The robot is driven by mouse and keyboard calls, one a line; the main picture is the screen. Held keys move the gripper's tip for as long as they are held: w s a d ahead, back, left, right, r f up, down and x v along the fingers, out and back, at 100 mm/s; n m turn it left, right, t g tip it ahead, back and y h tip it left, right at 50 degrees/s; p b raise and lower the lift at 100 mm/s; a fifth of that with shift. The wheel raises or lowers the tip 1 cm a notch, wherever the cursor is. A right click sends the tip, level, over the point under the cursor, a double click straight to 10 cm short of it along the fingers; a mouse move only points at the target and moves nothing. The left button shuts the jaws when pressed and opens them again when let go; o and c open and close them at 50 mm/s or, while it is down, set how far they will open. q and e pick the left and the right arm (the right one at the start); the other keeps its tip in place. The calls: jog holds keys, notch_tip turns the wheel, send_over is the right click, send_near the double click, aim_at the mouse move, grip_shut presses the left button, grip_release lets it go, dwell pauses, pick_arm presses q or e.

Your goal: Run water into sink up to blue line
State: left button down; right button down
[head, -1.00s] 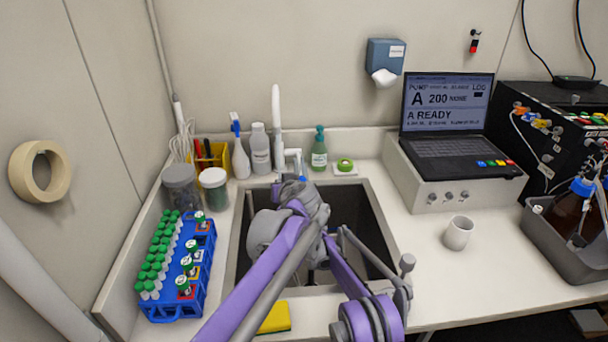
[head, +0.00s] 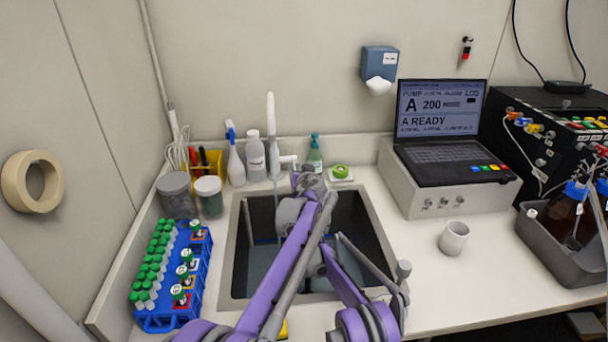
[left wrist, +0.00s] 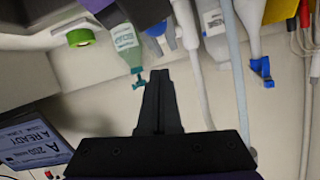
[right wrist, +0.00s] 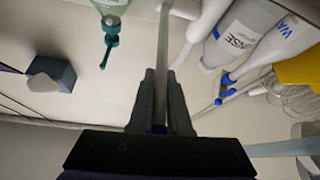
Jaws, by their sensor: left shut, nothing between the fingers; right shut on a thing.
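The sink (head: 237,290) is set in the counter, partly hidden by my arms. Its inside shows a pale bluish-grey surface (head: 262,262) that looks like water. The white tap (head: 271,115) stands behind it, with a white side lever (head: 289,159). A thin pale stream (head: 275,195) appears to fall from the spout; it also shows in the left wrist view (left wrist: 236,85). My right gripper (right wrist: 161,78) is shut on a slim whitish rod at the tap, probably the lever. My left gripper (left wrist: 160,80) is shut and empty near the soap bottle. I cannot make out the blue line clearly.
Left of the sink are a blue tube rack (head: 195,275) and two jars (head: 209,195). Bottles (head: 255,155) and a green soap dispenser (head: 315,160) stand behind. A white mug (head: 454,238) and a laptop (head: 440,130) are right. The counter around the mug is clear.

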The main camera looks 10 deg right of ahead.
pick_arm(q)
jog(key=shift+s+a+f, duration=0.15)
jog(key=shift+a+f, duration=0.05)
jog(key=shift+f, duration=0.7)
jog(key=shift+s+a+f, duration=0.1)
jog(key=shift+a+f, duration=0.1)
jog(key=shift+f, duration=0.7)
